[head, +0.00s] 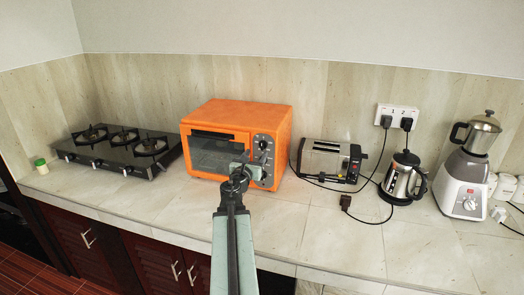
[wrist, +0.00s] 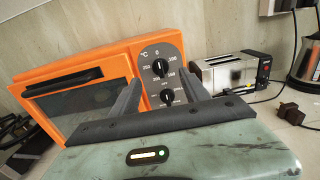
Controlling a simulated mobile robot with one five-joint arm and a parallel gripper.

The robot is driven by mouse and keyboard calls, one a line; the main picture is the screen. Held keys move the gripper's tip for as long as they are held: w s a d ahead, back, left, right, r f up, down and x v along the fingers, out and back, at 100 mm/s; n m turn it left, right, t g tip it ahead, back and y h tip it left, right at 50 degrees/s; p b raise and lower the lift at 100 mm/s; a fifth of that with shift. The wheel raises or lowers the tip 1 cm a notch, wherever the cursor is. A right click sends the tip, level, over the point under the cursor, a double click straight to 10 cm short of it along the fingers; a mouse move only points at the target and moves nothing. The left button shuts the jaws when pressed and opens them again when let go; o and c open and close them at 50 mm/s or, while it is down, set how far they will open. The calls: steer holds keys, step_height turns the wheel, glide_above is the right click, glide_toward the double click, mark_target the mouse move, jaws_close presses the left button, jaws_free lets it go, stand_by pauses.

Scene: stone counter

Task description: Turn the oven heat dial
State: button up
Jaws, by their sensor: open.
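The orange oven (head: 236,108) stands on the counter, its dark glass door at the left and a dark control panel at the right. It also shows in the wrist view (wrist: 100,52). The heat dial (wrist: 160,67), a round black knob marked °C with numbers around it, is the upper knob. A second dial (wrist: 167,97) sits below it. My gripper (head: 255,160) is in front of the panel and partly hides it in the head view. In the wrist view my gripper (wrist: 160,84) is open and empty, its fingers on either side of the dials. I cannot tell whether it touches one.
A toaster (head: 331,160) stands right of the oven, with cords and a loose plug (head: 345,202) near it. A kettle (head: 402,178) and a blender (head: 471,168) stand farther right. A gas hob (head: 120,150) is at the left. The counter front is mostly clear.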

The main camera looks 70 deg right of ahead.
mark_target(262, 145)
steer(key=d, duration=0.8)
steer(key=shift+w, duration=0.3)
steer(key=shift+a, duration=0.1)
jaws_close()
